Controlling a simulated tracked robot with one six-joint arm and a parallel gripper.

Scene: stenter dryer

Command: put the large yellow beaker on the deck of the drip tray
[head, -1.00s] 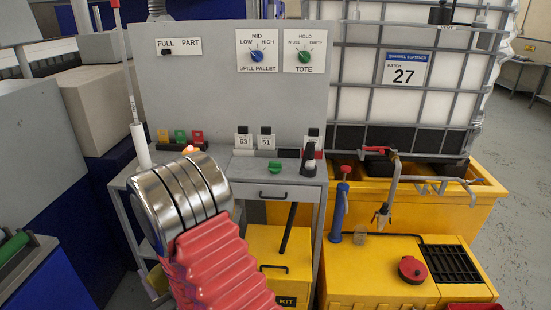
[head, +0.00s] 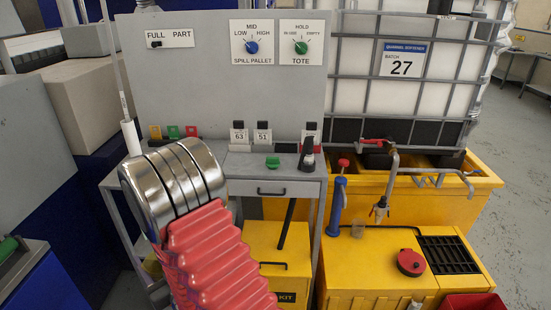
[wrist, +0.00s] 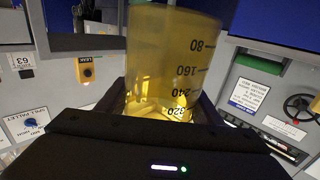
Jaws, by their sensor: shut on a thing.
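The large yellow beaker (wrist: 160,45) is translucent, with dark volume marks, and fills the middle of the wrist view. My gripper (wrist: 163,100) is shut on it, one dark finger on each side of the beaker's body. In the head view the gripper and the beaker are hidden, with my arm at the lower left. No part is labelled as the drip tray; a black slatted grate (head: 450,260) is set in the top of a low yellow unit (head: 375,255) at the right, apart from my arm.
A grey bench with a panel (head: 230,95) stands between my arm and the unit.

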